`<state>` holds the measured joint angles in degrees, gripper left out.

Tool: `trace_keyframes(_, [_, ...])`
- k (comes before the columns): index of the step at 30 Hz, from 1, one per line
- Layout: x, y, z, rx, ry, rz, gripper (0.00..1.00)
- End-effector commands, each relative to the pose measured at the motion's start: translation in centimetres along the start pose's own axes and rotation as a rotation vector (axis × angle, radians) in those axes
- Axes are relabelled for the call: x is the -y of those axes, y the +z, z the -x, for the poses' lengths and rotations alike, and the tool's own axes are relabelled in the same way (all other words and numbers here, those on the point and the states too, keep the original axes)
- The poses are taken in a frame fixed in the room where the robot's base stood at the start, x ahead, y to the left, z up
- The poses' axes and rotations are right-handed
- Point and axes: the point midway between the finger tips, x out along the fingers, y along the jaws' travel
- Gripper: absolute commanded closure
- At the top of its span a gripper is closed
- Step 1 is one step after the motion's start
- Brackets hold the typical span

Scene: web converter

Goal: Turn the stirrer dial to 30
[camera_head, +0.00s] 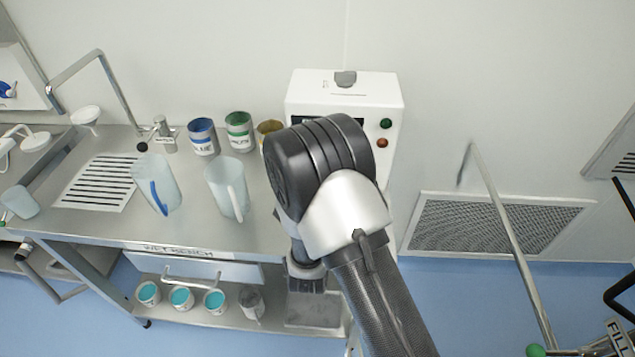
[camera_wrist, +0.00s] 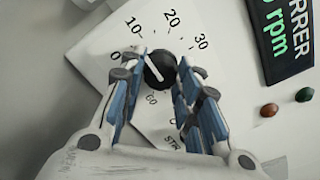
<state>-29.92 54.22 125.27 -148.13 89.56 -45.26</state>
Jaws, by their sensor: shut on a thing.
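The stirrer dial (camera_wrist: 160,72) is a round black knob with a white pointer line, on a white panel with printed numbers. Its pointer slants to the upper left, towards the 0 and 10 side; the exact reading is hard to tell. The 30 mark (camera_wrist: 202,41) is to the upper right of the knob. My gripper (camera_wrist: 161,65) is shut on the dial, with blue-padded fingers on both sides of it. In the head view the white stirrer unit (camera_head: 392,92) stands at the back of the bench; my arm hides its dial.
A dark display (camera_wrist: 285,35) with green text, partly cut off, reads "0 rpm". A green button (camera_wrist: 304,94) and a red button (camera_wrist: 269,110) sit below it. Paint cans (camera_head: 202,138) and clear jugs (camera_head: 228,188) stand left of my arm on the steel bench (camera_head: 105,225).

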Motion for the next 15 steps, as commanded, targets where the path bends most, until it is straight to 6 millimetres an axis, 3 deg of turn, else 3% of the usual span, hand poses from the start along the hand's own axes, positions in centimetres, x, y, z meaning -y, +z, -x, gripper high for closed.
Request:
trace_keyframes(8, [-0.05, -0.05, 0.01, 0.000, 0.000, -0.050, 0.94])
trace_keyframes(15, [-0.10, -0.05, -0.01, 0.001, -0.001, -0.201, 0.94])
